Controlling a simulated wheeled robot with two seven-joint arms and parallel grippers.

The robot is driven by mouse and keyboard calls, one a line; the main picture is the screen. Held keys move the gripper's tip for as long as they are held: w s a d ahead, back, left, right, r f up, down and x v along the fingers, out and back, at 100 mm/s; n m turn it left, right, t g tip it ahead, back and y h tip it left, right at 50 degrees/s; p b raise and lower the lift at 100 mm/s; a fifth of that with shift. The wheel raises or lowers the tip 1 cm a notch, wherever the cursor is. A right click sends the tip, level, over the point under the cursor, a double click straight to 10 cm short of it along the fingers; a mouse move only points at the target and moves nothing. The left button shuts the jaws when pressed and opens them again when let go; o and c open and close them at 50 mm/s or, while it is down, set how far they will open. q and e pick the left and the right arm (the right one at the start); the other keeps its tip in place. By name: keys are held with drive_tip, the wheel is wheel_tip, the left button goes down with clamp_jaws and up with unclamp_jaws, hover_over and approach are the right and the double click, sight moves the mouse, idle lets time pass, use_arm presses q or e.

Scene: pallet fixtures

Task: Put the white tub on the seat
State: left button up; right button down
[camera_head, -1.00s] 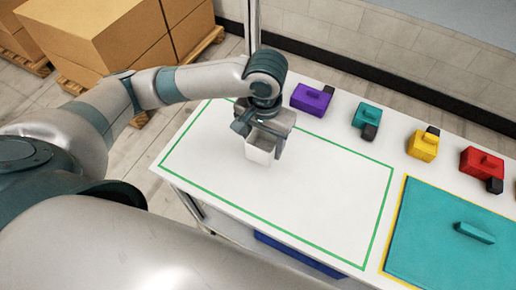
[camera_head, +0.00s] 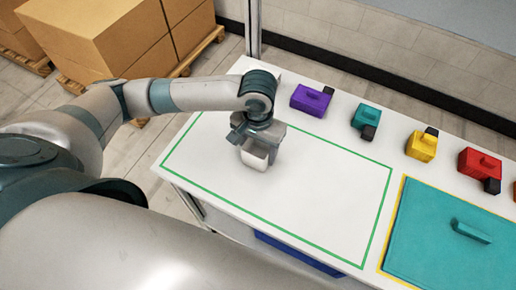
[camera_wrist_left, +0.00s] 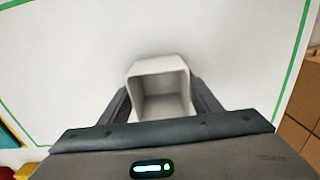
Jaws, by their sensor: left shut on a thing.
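The white tub (camera_head: 254,158) is in my left gripper (camera_head: 258,141), over the left part of the green-outlined white area of the table. In the left wrist view, the tub's open mouth (camera_wrist_left: 160,100) faces the camera, with a dark finger against each side. The tub looks empty. I cannot tell whether its bottom touches the table or is slightly above it. No thing is clearly marked as the seat. A teal plate (camera_head: 420,245) with a raised bar lies inside a yellow outline at the right. My right gripper is not in view.
A row of small coloured blocks stands along the table's back edge: purple (camera_head: 311,99), teal (camera_head: 367,117), yellow (camera_head: 421,146) and red (camera_head: 480,165). A post (camera_head: 252,28) rises behind the table. The green-outlined area (camera_head: 330,190) is clear right of the tub. Cardboard boxes stand behind left.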

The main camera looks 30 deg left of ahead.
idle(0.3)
use_arm(q)
drive_tip(key=o, duration=1)
drive_tip(key=shift+f, duration=0.15)
drive_tip(key=shift+o, duration=0.2)
wheel_tip(320, 180, up, 12)
drive_tip(key=b, duration=0.1)
drive_tip(key=shift+r, duration=0.2)
drive_tip(key=shift+o, duration=0.5)
